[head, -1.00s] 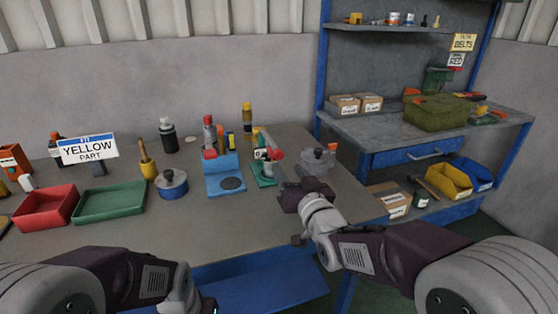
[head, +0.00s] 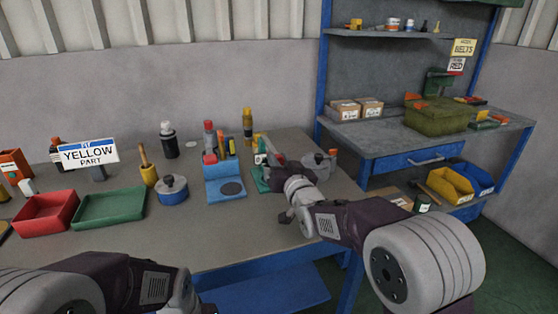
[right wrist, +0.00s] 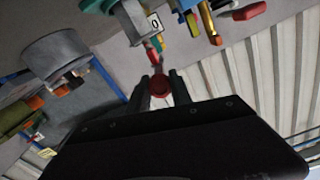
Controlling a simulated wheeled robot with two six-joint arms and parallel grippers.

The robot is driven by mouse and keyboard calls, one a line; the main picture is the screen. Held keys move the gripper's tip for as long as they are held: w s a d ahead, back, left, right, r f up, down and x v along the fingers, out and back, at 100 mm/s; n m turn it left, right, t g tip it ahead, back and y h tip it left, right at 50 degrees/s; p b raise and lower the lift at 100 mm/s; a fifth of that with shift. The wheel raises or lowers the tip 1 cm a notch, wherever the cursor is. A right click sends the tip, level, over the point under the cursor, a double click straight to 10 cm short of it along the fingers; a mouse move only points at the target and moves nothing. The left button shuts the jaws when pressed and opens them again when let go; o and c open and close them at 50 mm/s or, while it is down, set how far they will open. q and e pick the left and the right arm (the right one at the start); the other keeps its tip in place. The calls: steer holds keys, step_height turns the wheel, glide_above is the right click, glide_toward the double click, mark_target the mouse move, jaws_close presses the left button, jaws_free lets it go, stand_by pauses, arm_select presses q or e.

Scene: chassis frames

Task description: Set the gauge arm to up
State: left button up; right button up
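The gauge stands on a green base (head: 259,181) near the right end of the bench. In the right wrist view, its grey body carries a white plate marked 0 (right wrist: 154,22). The gauge arm runs from it to a round red knob (right wrist: 160,86). My right gripper (right wrist: 161,82) has its fingers close on both sides of the knob and appears shut on it. In the head view my right gripper (head: 275,162) covers most of the gauge, so the arm's angle is hard to read. My left gripper (head: 207,308) barely shows at the bottom edge.
A blue stand (head: 224,181) with upright tools behind it is left of the gauge. A grey lidded pot (head: 318,164) is close on the right. A blue pot (head: 173,191), green tray (head: 110,207) and red tray (head: 46,213) stand farther left. The front middle of the bench is clear.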

jaws_close()
stand_by(1.0)
